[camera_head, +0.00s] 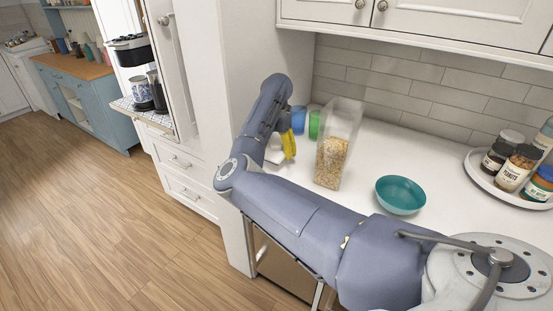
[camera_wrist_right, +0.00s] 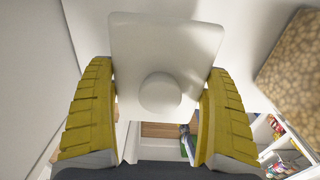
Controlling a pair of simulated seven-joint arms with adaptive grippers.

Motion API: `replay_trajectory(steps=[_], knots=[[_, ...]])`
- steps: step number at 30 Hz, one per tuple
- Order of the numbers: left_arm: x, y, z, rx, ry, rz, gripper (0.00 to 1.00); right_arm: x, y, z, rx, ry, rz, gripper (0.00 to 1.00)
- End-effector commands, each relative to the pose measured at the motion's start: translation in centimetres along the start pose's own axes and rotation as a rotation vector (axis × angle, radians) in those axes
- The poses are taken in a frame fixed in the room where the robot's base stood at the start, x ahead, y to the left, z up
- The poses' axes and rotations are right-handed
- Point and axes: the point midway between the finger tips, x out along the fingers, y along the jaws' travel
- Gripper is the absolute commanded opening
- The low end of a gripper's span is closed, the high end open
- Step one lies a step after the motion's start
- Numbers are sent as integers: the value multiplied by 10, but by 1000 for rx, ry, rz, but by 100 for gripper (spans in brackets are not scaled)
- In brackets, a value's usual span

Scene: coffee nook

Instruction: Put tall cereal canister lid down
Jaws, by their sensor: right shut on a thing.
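The tall clear cereal canister (camera_head: 336,150) stands upright on the white counter, its lower part filled with cereal and no lid on top. Part of it shows at the right of the wrist view (camera_wrist_right: 296,65). The white, rectangular lid (camera_wrist_right: 150,40) with a round knob is between the yellow fingers of my right gripper (camera_wrist_right: 158,75), which is shut on it. In the head view, my right gripper (camera_head: 289,144) is just left of the canister, low over the counter; the lid (camera_head: 274,156) is mostly hidden there. My left gripper is not in view.
A teal bowl (camera_head: 400,194) sits right of the canister. A round white tray (camera_head: 480,168) holds several jars at the far right. Blue (camera_head: 299,119) and green (camera_head: 315,123) items stand behind my gripper. A tall white cabinet side (camera_head: 245,90) borders the counter's left.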

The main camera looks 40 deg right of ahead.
Motion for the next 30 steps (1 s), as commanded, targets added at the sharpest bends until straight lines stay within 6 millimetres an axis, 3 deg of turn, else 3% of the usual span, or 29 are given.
replay_trajectory(steps=[9,25,26,28,30], knots=[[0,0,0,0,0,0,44,36,-1,0,0,1,-3,62],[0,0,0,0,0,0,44,44,-1,0,0,1,-2,62],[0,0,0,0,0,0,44,43,-1,0,0,1,-2,91],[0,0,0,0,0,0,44,43,-1,0,0,1,-2,99],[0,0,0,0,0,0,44,43,-1,0,0,1,-2,100]])
